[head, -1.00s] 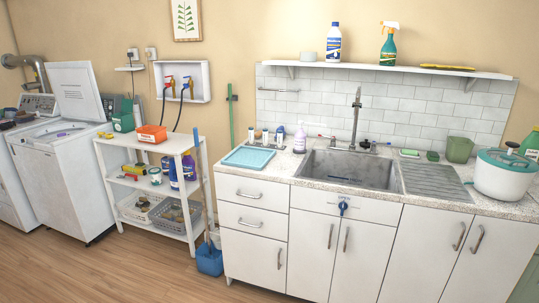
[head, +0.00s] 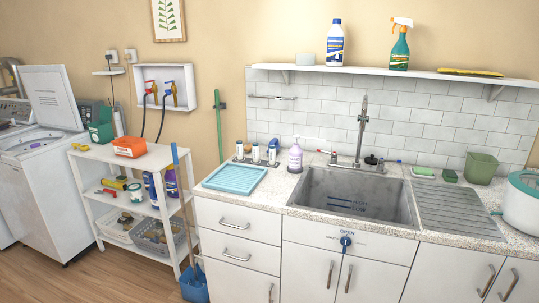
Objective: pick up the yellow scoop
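A small yellow object (head: 80,147), possibly the yellow scoop, lies on the top left corner of the white rack (head: 103,157). It is too small for me to be sure of its shape. A flat yellow thing (head: 470,72) lies at the right of the wall shelf (head: 390,71); it looks like a cloth or sponge. My gripper is in neither head frame.
An orange box (head: 129,147) sits beside the small yellow object, and a green container (head: 101,131) is behind it. A washing machine (head: 42,175) stands left of the rack. Floor at lower left is clear.

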